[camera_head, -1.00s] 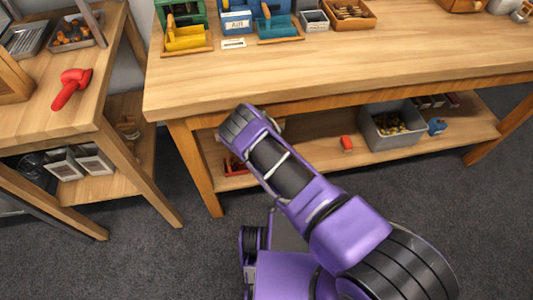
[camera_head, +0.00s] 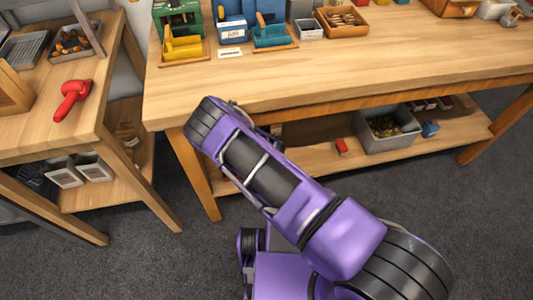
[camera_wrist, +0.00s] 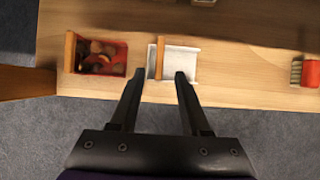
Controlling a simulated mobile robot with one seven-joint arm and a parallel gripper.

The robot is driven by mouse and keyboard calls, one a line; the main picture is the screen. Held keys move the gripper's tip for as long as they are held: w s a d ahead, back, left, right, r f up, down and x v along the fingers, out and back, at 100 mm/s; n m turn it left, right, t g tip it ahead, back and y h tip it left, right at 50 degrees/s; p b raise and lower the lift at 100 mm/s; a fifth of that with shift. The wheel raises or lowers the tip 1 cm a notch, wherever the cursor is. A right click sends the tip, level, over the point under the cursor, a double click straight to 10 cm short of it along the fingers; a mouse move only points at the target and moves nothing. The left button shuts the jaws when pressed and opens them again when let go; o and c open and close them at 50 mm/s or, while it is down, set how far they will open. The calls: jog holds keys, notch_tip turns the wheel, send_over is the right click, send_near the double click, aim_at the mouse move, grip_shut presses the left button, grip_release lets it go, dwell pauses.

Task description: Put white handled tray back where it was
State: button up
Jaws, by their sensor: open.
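The white handled tray (camera_wrist: 183,65) lies on a wooden shelf in the wrist view, with an upright wooden piece (camera_wrist: 160,58) across its left part. My gripper (camera_wrist: 158,76) is open, its two fingertips showing at the tray's near edge, one toward each side. Nothing is held between the fingers. How far the fingertips are above the tray, I cannot tell. In the head view my arm hides the tray and the gripper.
A red tray with brown pieces (camera_wrist: 118,66) sits left of the white tray on the lower shelf. A red block (camera_wrist: 311,73) lies farther right. A grey bin (camera_head: 385,143) stands on the shelf under the workbench (camera_head: 330,75). Shelf between is clear.

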jog(key=shift+v, duration=1.6)
